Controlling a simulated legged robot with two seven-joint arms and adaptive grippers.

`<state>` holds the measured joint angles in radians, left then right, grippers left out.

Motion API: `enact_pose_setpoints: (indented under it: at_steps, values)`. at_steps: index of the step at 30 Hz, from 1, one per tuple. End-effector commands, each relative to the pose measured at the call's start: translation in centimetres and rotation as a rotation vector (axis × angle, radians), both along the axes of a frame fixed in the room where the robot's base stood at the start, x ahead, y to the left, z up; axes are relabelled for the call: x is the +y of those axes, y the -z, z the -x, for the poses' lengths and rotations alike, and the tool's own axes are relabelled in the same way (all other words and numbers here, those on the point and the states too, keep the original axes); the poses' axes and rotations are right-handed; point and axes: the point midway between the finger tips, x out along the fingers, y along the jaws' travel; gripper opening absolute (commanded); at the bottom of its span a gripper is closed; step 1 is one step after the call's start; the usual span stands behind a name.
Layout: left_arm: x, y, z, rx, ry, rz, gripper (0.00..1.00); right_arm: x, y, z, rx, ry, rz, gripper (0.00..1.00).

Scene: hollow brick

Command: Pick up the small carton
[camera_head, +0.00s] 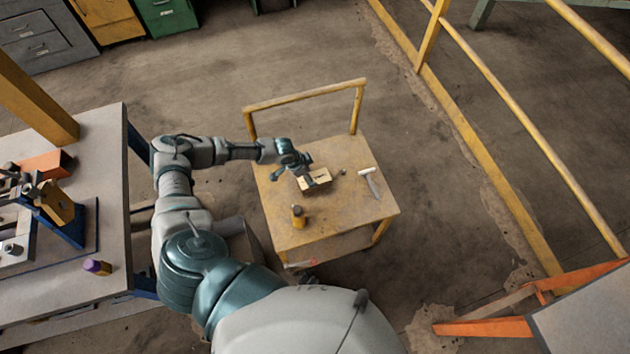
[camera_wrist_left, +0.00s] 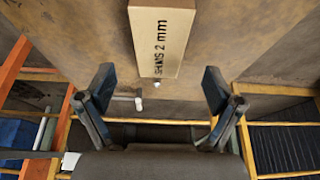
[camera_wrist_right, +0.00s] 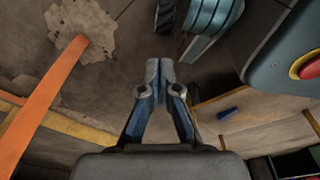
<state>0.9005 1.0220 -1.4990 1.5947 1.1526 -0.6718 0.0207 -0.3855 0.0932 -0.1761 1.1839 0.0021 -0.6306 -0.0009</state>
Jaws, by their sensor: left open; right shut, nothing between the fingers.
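The small carton (camera_head: 316,179) is a tan box with dark print, lying on the yellow-framed cart (camera_head: 340,225). In the left wrist view the carton (camera_wrist_left: 161,40) shows its printed face, just beyond the fingertips. My left gripper (camera_head: 296,168) is beside the carton, at its left end. In its own wrist view the left gripper (camera_wrist_left: 157,88) is open, its fingers spread wider than the carton, with nothing between them. My right gripper (camera_wrist_right: 159,68) is shut and empty in its wrist view, away from the carton. It is not visible in the head view.
On the cart stand a yellow-and-dark bottle (camera_head: 298,216) and a white-handled tool (camera_head: 370,182). The cart's raised handle (camera_head: 305,95) rises at the back. A workbench (camera_head: 100,210) stands at the left. A yellow railing (camera_head: 520,120) runs along the right.

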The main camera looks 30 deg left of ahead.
Motion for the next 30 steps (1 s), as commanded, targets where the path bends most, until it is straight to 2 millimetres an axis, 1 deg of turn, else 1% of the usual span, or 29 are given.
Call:
enact_pose_setpoints:
  at_steps: [1,5,8,12,15,23,26,27,29,30]
  values:
    - [-0.1,0.5,-0.2,0.000,0.000,0.000,0.92,0.0,-0.1,-0.1,-0.001,0.000,0.000,0.00]
    - [-0.3,1.2,-0.3,-0.001,0.001,0.000,0.92,0.1,-0.4,-0.5,-0.004,0.001,0.000,0.00]
    - [-0.5,2.5,-0.7,-0.001,0.001,-0.001,0.92,0.2,-0.6,-0.9,-0.006,0.002,0.000,0.00]
    - [-0.9,4.8,-1.3,0.000,0.000,0.000,0.92,0.3,-1.3,-1.9,-0.011,0.004,-0.002,0.00]
    - [-1.1,5.7,-1.6,0.000,0.001,-0.002,0.92,0.4,-1.8,-2.4,-0.014,0.005,-0.002,0.00]
    - [-1.2,5.9,-1.7,-0.002,0.000,-0.001,0.92,0.4,-2.1,-2.5,-0.013,0.005,-0.001,0.00]
    - [-1.2,5.9,-1.7,-0.002,0.000,-0.001,0.69,0.4,-2.0,-2.5,-0.012,0.005,-0.001,0.00]
    - [-1.2,5.9,-1.7,-0.002,0.001,0.000,0.59,0.4,-2.0,-2.5,-0.011,0.004,-0.001,0.00]
    - [-1.1,5.9,-1.7,-0.002,0.001,0.000,0.44,0.4,-2.0,-2.6,-0.012,0.004,0.000,0.00]
    - [-1.1,5.9,-1.7,-0.002,0.001,0.000,0.34,0.4,-2.0,-2.6,-0.012,0.004,0.000,0.00]
